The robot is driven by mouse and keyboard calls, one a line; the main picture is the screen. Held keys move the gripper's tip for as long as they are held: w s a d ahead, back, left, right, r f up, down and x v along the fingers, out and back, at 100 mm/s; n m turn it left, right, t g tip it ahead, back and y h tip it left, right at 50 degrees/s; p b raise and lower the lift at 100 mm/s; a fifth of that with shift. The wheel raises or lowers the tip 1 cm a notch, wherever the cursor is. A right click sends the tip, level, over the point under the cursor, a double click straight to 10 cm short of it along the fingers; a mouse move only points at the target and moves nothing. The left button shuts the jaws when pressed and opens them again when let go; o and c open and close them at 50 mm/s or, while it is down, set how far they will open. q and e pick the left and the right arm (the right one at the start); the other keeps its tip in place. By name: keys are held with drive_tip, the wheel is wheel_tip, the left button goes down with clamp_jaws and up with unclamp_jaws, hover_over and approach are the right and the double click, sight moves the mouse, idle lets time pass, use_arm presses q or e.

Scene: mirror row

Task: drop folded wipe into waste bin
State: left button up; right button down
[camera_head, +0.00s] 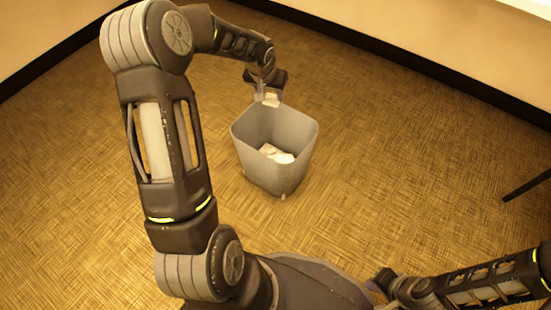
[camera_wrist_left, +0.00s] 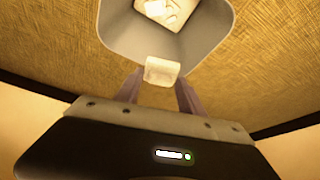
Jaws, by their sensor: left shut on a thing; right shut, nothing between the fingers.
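My left gripper (camera_head: 269,96) is shut on the folded wipe (camera_head: 271,99), a small cream-white piece. It holds the wipe at the far rim of the grey waste bin (camera_head: 262,172) in the head view, seemingly above it. In the left wrist view the wipe (camera_wrist_left: 161,71) sits between the fingertips of the left gripper (camera_wrist_left: 160,82), overlapping the edge of the bin's opening (camera_wrist_left: 113,28). The bin stands upright on the floor.
Crumpled white waste (camera_head: 276,154) lies in the bottom of the bin. The woven tan floor (camera_head: 400,180) around the bin is clear. Walls with dark skirting (camera_head: 385,60) run behind. A thin dark leg or bar (camera_head: 527,186) shows at the right edge.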

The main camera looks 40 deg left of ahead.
sight(270, 103)
idle(0.3)
use_arm(q)
wheel_tip(270, 103, down, 4)
drive_tip(key=b, duration=0.3)
drive_tip(key=shift+f, duration=0.15)
drive_tip(key=shift+f+b, duration=0.75)
drive_tip(key=shift+f, duration=0.05)
drive_tip(key=o, duration=1.4)
drive_tip(key=shift+r, duration=0.1)
drive_tip(key=p+v, duration=0.3)
drive_tip(key=v, duration=0.4)
drive_tip(key=shift+s+d+r, duration=0.1)
drive_tip(key=shift+s+r, duration=0.05)
drive_tip(key=shift+r, duration=0.1)
